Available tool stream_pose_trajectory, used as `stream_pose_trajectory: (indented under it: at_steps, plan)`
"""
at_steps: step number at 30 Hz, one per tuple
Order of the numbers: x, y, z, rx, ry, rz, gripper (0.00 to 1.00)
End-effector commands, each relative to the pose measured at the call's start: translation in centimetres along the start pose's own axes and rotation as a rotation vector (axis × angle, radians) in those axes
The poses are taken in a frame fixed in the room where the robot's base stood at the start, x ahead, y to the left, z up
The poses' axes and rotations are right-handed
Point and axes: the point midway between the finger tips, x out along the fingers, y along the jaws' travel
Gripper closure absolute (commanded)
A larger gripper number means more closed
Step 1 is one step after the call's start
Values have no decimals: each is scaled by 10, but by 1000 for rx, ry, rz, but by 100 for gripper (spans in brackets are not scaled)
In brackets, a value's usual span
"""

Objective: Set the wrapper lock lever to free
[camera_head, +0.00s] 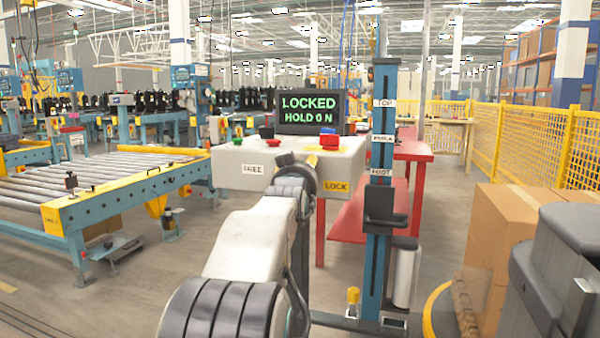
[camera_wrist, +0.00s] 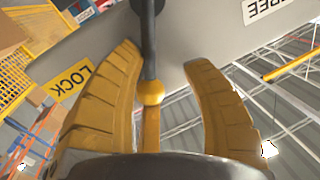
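The wrapper lock lever (camera_wrist: 149,50) shows in the wrist view as a dark shaft with a yellow ball knob (camera_wrist: 152,93). It runs down from a dark pivot at the top edge. My gripper (camera_wrist: 163,55) is open, with one yellow finger on each side of the lever. The left finger is close to the shaft; I cannot tell if it touches. The right finger is clearly apart. The LOCK label (camera_wrist: 71,82) is at left and the FREE label (camera_wrist: 270,8) at upper right. In the head view my gripper (camera_head: 305,172) is at the control box's front; the lever is hidden.
The grey control box (camera_head: 232,156) carries a screen (camera_head: 310,107) reading "LOCKED HOLD ON" and coloured buttons. A blue mast (camera_head: 381,140) stands just right of it. Cardboard boxes (camera_head: 510,240) stand at right, a roller conveyor (camera_head: 90,200) at left. Open floor lies between conveyor and box.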

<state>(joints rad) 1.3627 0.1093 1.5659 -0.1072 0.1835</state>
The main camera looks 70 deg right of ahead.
Motion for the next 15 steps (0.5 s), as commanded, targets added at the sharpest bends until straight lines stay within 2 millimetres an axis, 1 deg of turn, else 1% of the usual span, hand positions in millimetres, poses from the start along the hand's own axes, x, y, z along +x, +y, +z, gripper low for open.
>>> stream_pose_trajectory:
  at_steps: [1, 6, 11, 12, 13, 15]
  plan:
    - [0, -2, 2, 2, -4, -4, 80]
    - [0, -3, 3, 3, -6, -5, 94]
    - [0, -4, 4, 4, -9, -6, 95]
    - [0, -4, 4, 4, -9, -6, 55]
    - [0, -4, 4, 4, -9, -6, 52]
    - [0, -3, 4, 3, -9, -5, 51]
